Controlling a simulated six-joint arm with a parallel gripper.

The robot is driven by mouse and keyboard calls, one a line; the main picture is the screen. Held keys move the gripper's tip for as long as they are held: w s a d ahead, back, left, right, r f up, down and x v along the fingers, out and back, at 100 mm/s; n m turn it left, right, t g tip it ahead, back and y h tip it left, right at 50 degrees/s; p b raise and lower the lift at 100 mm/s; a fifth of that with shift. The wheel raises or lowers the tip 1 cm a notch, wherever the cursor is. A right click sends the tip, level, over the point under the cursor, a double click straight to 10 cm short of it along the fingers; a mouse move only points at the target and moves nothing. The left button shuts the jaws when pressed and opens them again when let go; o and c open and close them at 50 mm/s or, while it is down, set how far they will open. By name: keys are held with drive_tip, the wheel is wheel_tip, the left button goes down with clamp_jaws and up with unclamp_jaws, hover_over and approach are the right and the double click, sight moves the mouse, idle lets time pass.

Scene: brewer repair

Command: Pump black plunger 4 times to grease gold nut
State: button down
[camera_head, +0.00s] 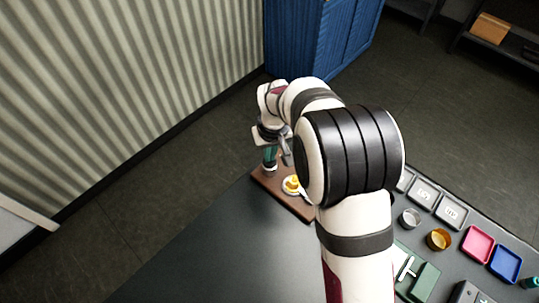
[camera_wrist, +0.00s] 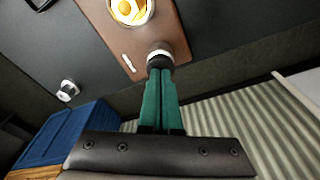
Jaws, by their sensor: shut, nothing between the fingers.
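The gold nut (camera_head: 292,184) sits in a white ring on a brown wooden board (camera_head: 303,208) at the table's far corner. The nut also shows at the top of the wrist view (camera_wrist: 128,8). My gripper (camera_head: 268,166) is over the board's left end, with its green fingers together and empty. In the wrist view, the fingertips (camera_wrist: 160,74) are at a dark-topped piece with a white collar (camera_wrist: 158,56), which seems to be the black plunger. The fingers cover part of it, and I cannot tell whether they touch it.
Right of my arm, the dark table holds a silver cup (camera_head: 409,218), a gold cup (camera_head: 438,239), a pink tray (camera_head: 478,244), a blue tray (camera_head: 505,263) and a green box (camera_head: 425,282). A corrugated wall and a blue cabinet (camera_head: 318,40) stand beyond the table.

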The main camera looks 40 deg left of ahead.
drive_tip(key=shift+r, duration=2.7)
wheel_tip(320, 180, up, 6)
